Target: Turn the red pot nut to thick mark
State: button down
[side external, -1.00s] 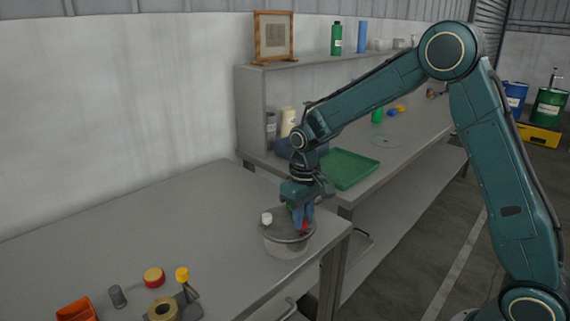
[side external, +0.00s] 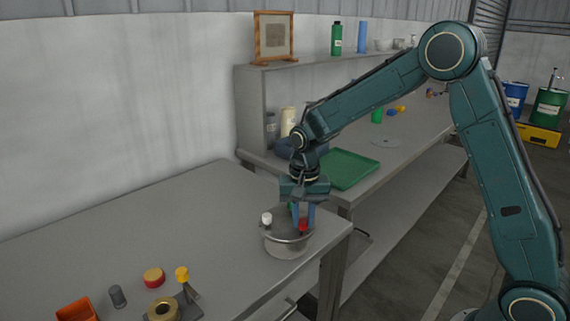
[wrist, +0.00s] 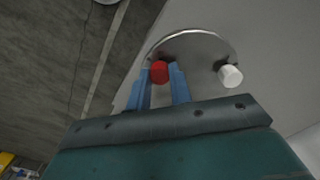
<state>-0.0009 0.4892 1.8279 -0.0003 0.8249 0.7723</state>
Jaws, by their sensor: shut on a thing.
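The pot (side external: 287,243) is a grey metal vessel with a lid, standing near the right corner of the near table. The red nut (side external: 303,226) sits on its lid and also shows in the wrist view (wrist: 159,71). My gripper (side external: 303,220) points down over the lid with its blue fingers shut on the red nut. In the wrist view the fingers (wrist: 160,84) stand on either side of the nut. A white nut (side external: 267,218) is on the lid to the left, and it shows at the right in the wrist view (wrist: 230,75). I cannot make out a thick mark.
A red-topped round piece (side external: 154,277), a grey cylinder (side external: 118,296), an orange bin (side external: 76,310) and a brass ring (side external: 162,310) with a yellow-knobbed part (side external: 182,274) are at the front left. A green tray (side external: 350,168) lies behind. The table's middle is clear.

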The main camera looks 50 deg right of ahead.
aim_at(305, 222)
dwell(0.4)
jog(key=c, duration=1.3)
grip_release()
jog(key=shift+o, duration=0.2)
notch_tip(305, 222, up, 14)
jog(key=s+r+n+t, duration=0.1)
jog(key=s+r+n, duration=0.15)
jog(key=s, duration=0.45)
jog(key=s+r+n+t, duration=0.2)
jog(key=s+r, duration=0.1)
jog(key=s, duration=0.4)
jog(key=s+f+n+t, duration=0.2)
jog(key=s+f+n, duration=0.1)
jog(key=s, duration=1)
jog(key=shift+n+t, duration=0.3)
jog(key=shift+n, duration=0.35)
